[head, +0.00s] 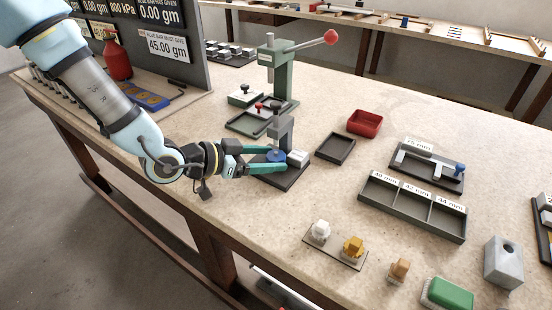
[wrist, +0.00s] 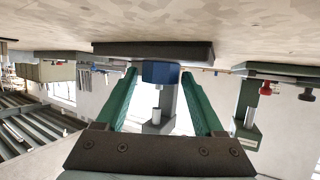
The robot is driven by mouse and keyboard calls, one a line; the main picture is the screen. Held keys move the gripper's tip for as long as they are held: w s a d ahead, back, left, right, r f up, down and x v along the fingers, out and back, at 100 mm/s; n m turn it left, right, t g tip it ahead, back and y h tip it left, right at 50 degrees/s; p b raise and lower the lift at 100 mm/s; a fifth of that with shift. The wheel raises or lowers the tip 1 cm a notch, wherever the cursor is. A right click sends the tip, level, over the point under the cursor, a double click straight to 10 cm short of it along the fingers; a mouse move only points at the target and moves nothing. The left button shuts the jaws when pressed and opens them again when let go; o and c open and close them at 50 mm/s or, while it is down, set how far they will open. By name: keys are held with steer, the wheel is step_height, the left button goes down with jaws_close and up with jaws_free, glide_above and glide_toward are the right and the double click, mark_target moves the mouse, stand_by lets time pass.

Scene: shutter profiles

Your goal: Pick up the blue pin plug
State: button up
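A blue faceted piece (head: 275,156), which looks like the blue pin plug, stands on the dark base (head: 287,179) of a small grey press (head: 285,130). It also shows in the wrist view (wrist: 160,72), with a grey pin and the press post beyond it. My gripper (head: 272,160) reaches in level from the left, its green fingers on either side of the blue piece. In the wrist view the fingers (wrist: 160,78) are apart, with a thin gap visible on each side of the piece. Part of the piece is hidden by the near finger in the head view.
A white block (head: 297,158) sits close right of the fingers on the base. A green press (head: 278,75) with a red-knobbed lever stands behind. Right are a dark tray (head: 335,148), a red bin (head: 365,122), a three-compartment tray (head: 412,212) and a blue-knobbed gauge (head: 460,169).

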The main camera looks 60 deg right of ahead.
jaws_close()
stand_by(0.3)
